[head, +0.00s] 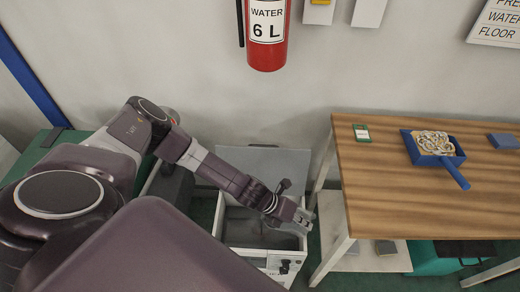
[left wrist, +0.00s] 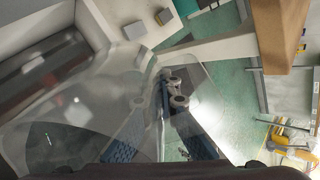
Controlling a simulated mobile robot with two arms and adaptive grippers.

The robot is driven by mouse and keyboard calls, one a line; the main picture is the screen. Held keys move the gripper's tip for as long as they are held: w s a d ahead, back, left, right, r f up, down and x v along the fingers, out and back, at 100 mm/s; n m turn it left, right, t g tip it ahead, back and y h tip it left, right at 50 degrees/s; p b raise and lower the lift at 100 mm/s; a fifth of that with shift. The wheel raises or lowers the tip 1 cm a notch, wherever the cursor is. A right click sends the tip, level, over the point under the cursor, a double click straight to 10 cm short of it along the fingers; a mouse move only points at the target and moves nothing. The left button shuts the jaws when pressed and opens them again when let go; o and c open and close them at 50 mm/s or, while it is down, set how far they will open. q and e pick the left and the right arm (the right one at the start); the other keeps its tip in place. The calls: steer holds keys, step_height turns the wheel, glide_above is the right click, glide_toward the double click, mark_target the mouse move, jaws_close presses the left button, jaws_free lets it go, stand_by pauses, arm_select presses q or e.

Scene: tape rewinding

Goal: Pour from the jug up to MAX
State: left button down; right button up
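My left gripper (head: 301,221) reaches over the right side of an open white box-like machine (head: 254,258) with a dark interior and a raised lid. In the left wrist view a large, clear, see-through vessel, seemingly the jug (left wrist: 105,95), fills the middle close to the camera. The blue-padded fingers (left wrist: 160,125) of my left gripper show at and through it and appear shut on it. The jug is hard to make out in the head view, and its water level cannot be told. No MAX mark is readable. My right gripper is not in view.
A wooden table (head: 430,185) stands to the right, with a blue pan (head: 436,148) of tangled material on it. A white lower shelf (head: 362,258) sits beneath. A red extinguisher (head: 267,45) marked WATER 6 L hangs on the back wall.

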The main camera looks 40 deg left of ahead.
arm_select(q)
steer(key=shift+r, duration=0.15)
steer(key=shift+r+b, duration=0.25)
steer(key=shift+b, duration=0.15)
steer(key=shift+r+h, duration=0.2)
steer(key=shift+h, duration=0.1)
stand_by(0.3)
steer(key=shift+s+r+t+h+b, duration=0.1)
steer(key=shift+r+t+h+b, duration=0.2)
steer(key=shift+b, duration=0.2)
steer(key=shift+r, duration=0.2)
